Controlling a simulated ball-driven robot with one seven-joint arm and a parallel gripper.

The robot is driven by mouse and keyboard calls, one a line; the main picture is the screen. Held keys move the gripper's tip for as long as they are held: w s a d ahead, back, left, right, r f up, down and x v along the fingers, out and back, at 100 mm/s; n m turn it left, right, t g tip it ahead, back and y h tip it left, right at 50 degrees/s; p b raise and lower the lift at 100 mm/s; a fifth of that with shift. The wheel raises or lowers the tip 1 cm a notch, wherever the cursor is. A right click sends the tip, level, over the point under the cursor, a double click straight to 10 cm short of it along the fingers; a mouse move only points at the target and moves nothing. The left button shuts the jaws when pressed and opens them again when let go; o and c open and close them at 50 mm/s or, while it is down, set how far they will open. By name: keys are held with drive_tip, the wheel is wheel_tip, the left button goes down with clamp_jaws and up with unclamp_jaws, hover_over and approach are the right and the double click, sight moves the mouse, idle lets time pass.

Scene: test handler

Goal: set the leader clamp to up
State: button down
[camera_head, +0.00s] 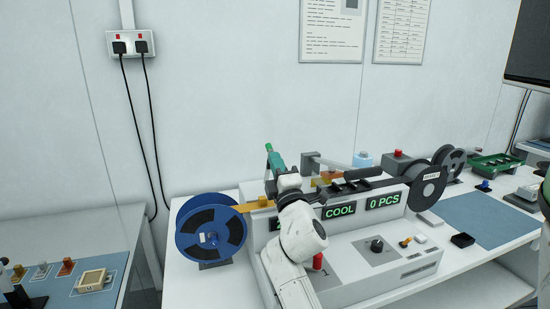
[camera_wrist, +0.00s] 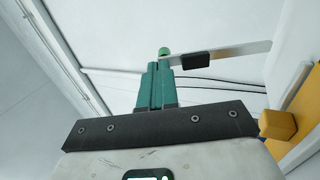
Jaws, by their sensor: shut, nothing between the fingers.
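A flat metal bar (camera_wrist: 232,53) with a black block (camera_wrist: 195,60) and a green knob (camera_wrist: 163,51) at its left end shows in the wrist view. It appears to be the leader clamp's lever, but I cannot be sure. The green knob also shows in the head view (camera_head: 268,147), above the left part of the test handler (camera_head: 362,257). My gripper (camera_wrist: 157,68) has teal fingers, shut and empty, with their tips just below the knob; I cannot tell whether they touch it. In the head view my gripper (camera_head: 275,158) points upward. My arm hides part of the handler's left front.
A blue reel (camera_head: 232,232) stands at the handler's left and a dark reel (camera_head: 428,187) at its right. A yellow knob (camera_wrist: 277,125) is right of my gripper base. A blue mat (camera_head: 485,217) lies right of the handler.

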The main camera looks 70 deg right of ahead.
drive_tip(key=shift+w+d+r, duration=0.2)
drive_tip(key=shift+w+d, duration=0.1)
drive_tip(key=w+d+r+y+p, duration=0.1)
drive_tip(key=p, duration=0.5)
drive_tip(key=shift+r, duration=0.3)
drive_tip(key=shift+w, duration=0.1)
drive_tip(key=shift+f, duration=0.15)
